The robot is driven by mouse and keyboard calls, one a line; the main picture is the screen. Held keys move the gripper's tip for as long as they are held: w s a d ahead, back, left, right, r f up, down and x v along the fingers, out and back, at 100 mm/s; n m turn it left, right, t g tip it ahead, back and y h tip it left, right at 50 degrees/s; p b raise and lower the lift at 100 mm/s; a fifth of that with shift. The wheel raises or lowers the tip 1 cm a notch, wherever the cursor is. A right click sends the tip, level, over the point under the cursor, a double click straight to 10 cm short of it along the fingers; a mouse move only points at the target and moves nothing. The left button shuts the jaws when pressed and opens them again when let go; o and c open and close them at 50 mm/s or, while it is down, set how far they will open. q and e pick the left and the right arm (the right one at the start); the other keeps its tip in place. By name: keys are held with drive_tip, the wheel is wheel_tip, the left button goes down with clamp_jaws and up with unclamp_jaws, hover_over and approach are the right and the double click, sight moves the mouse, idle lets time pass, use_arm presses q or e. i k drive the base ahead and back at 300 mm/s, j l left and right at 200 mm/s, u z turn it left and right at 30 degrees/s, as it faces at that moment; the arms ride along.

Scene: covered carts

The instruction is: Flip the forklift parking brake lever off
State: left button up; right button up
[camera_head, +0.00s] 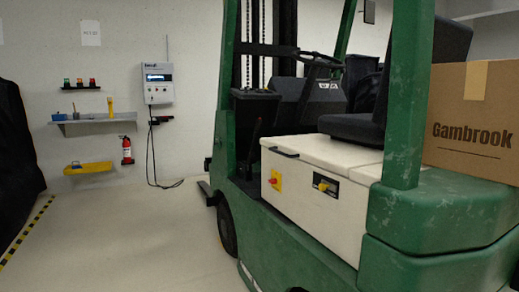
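The green forklift (232,140) stands at the centre and right, with its side towards me. A thin dark lever (254,142) rises from the floor area in front of the cream seat box and leans slightly right at its top. It looks like the parking brake lever, but its markings are too small to read. Neither of my grippers can be made out in this view.
A green upright post (408,100) stands right of the black seat (362,126). A cardboard box (475,125) sits at the rear right. A wall charger (156,84) hangs at the back with its cable reaching the floor. The floor left of the forklift is clear.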

sight(249, 161)
drive_tip(key=i+j, duration=0.5)
drive_tip(key=j, duration=0.2)
drive_tip(key=i+j+u, duration=0.1)
drive_tip(key=i+j, duration=0.55)
drive_tip(key=i+j+u, duration=0.1)
drive_tip(key=i+j, duration=0.5)
drive_tip(key=i, duration=0.25)
